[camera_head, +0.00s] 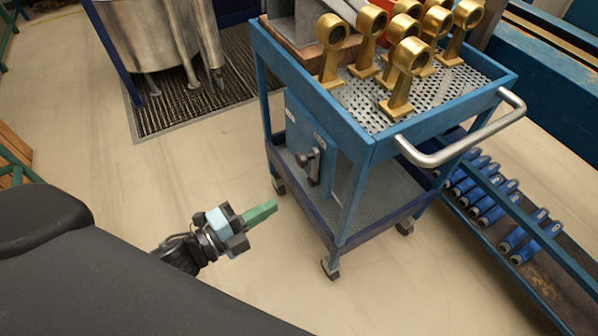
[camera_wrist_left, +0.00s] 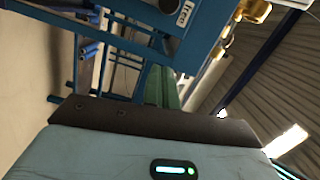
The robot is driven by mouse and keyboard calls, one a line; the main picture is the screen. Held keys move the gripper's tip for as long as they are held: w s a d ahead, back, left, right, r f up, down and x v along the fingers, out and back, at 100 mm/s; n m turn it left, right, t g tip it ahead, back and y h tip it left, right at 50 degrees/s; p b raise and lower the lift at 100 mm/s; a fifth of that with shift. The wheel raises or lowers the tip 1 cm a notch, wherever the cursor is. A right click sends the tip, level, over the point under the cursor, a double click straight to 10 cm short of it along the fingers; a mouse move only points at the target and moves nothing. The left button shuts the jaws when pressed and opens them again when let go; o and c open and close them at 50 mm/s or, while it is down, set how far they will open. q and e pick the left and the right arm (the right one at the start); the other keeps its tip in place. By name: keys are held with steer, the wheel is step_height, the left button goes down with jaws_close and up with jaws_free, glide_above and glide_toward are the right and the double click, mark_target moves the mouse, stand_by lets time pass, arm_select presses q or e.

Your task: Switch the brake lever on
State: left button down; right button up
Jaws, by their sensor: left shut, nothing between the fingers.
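The brake lever (camera_head: 309,157) is a small dark lever with a light knob on the blue side panel (camera_head: 296,133) of a wheeled cart. Small pale labels sit on the panel above it. In the left wrist view, a label (camera_wrist_left: 186,12) reading "free" shows near the top; I cannot clearly tell the lever there. My left gripper (camera_head: 273,207), with green fingers, is shut and empty. It is to the lower left of the lever in the head view, apart from the panel. The green fingers also show in the left wrist view (camera_wrist_left: 168,90). My right gripper is not in view.
The blue cart's perforated top (camera_head: 352,103) carries several gold ring-topped parts (camera_head: 405,75). A metal handle (camera_head: 465,138) sticks out at its right. A low rack (camera_head: 545,262) with blue-handled items stands right of the cart. A metal tank (camera_head: 150,35) stands behind. Floor left of the cart is clear.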

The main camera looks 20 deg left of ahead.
arm_select(q)
steer(key=w+d, duration=0.2)
steer(key=w, duration=0.9)
steer(key=shift+w+d+f, duration=0.15)
steer(key=shift+f, duration=0.3)
steer(key=shift+r+p, duration=0.1)
steer(key=shift+p, duration=0.2)
